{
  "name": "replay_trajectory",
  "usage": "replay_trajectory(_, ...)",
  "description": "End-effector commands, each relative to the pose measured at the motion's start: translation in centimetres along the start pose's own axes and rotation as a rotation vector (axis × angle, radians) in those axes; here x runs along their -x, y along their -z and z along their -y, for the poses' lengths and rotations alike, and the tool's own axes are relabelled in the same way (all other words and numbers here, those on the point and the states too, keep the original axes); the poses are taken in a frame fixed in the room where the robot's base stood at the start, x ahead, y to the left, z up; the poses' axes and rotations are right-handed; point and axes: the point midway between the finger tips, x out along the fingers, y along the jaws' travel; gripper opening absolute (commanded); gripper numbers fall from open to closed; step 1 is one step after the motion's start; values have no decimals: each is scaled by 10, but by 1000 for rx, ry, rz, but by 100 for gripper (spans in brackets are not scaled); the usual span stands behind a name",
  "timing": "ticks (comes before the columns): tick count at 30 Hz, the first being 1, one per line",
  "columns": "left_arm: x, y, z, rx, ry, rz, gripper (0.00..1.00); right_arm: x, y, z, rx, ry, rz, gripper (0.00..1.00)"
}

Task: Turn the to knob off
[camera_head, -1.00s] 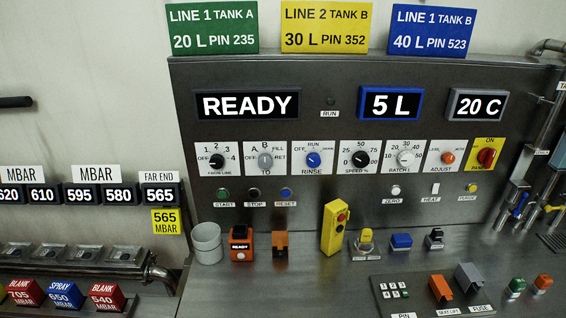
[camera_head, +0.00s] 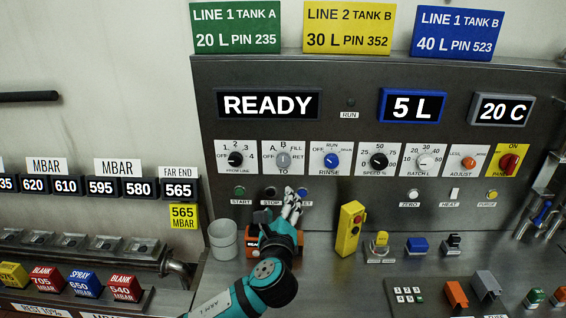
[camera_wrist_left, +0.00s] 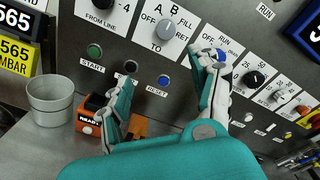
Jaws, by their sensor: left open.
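The TO knob (camera_head: 283,159) is a grey rotary knob on a white plate marked OFF, A, B, FILL and RET. I cannot tell surely which mark it points at. In the left wrist view the knob (camera_wrist_left: 166,30) shows beyond and between my fingers, unhidden. My left gripper (camera_head: 291,203) is open and empty in front of the panel, below the knob and near the button row. In the left wrist view the left gripper (camera_wrist_left: 168,80) has its fingers spread, apart from the knob. My right gripper is not in view.
The FROM LINE knob (camera_head: 236,159) is to the left of the TO knob and the RINSE knob (camera_head: 331,160) to the right. START (camera_head: 239,191) and RESET (camera_wrist_left: 163,79) buttons sit below. A grey cup (camera_head: 223,240) and yellow box (camera_head: 350,229) stand on the bench.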

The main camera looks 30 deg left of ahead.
Motion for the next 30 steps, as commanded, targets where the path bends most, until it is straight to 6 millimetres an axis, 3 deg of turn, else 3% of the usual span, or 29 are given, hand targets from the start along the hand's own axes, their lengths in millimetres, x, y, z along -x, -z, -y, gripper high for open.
replay_trajectory(3, -7, -12, 13, -77, 35, 44, 62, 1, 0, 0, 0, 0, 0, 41)
replay_trajectory(8, -24, -15, 15, -87, 35, 48, 62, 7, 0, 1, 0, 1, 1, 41)
replay_trajectory(24, -138, -20, 19, -80, 32, 46, 62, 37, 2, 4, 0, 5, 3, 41)
replay_trajectory(30, -166, -20, 18, -80, 32, 45, 62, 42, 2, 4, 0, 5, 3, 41)
